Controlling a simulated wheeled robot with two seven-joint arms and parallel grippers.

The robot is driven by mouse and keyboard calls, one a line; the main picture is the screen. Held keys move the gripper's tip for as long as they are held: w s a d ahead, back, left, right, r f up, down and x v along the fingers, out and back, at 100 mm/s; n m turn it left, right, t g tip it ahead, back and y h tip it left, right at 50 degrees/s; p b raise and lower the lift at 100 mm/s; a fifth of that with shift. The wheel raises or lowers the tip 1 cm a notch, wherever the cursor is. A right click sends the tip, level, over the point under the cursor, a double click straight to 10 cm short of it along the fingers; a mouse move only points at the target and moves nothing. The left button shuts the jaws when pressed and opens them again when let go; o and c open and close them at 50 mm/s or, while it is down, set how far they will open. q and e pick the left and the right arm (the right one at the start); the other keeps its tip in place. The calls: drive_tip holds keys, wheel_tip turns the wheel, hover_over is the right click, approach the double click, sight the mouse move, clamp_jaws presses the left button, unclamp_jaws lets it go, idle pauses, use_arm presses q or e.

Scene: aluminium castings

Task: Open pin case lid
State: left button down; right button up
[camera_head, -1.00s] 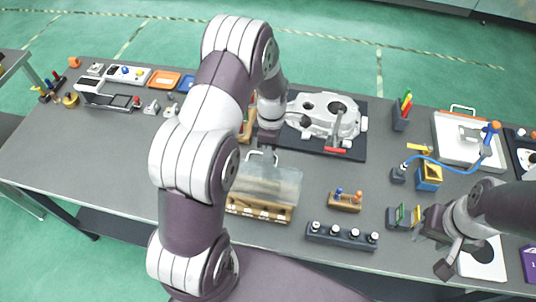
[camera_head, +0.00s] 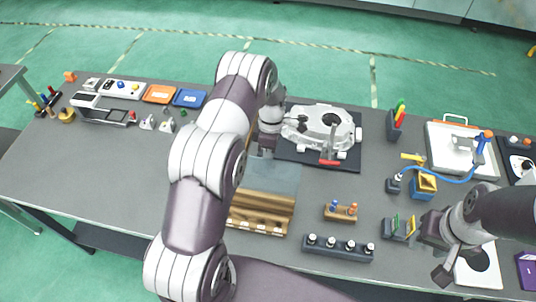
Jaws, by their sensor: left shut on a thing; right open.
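The wooden pin case (camera_head: 258,222) sits near the front middle of the table, partly hidden on its left by my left arm. Its clear lid (camera_head: 278,177) is raised at the back of the case, and wooden rows show in front of it. My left gripper (camera_head: 265,148) is at the lid's top edge, shut on the lid; its fingertips and the lid handle are mostly hidden. My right gripper (camera_head: 437,262) is open and empty at the right, above the table's front area.
A casting (camera_head: 318,128) on a dark mat lies just behind the case. A small pin block (camera_head: 341,212) and a dark rack with white-topped pieces (camera_head: 338,248) stand to its right. A small card holder (camera_head: 400,228) is beside my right gripper.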

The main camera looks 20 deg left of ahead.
use_arm(q)
drive_tip(key=shift+w, duration=0.2)
idle(0.3)
drive_tip(key=c, duration=1.2)
unclamp_jaws()
drive_tip(key=shift+a, duration=0.1)
drive_tip(key=d+r+p, duration=0.2)
drive_tip(key=d+r, duration=0.1)
drive_tip(key=d, duration=0.1)
drive_tip(key=d+r+p, duration=0.2)
drive_tip(key=d+r, duration=0.1)
drive_tip(key=r, duration=0.1)
drive_tip(key=d+r+p, duration=0.1)
drive_tip(key=d+r, duration=0.3)
drive_tip(key=shift+s+d+p, duration=0.3)
drive_tip(key=shift+s+p, duration=0.05)
drive_tip(key=shift+p, duration=0.05)
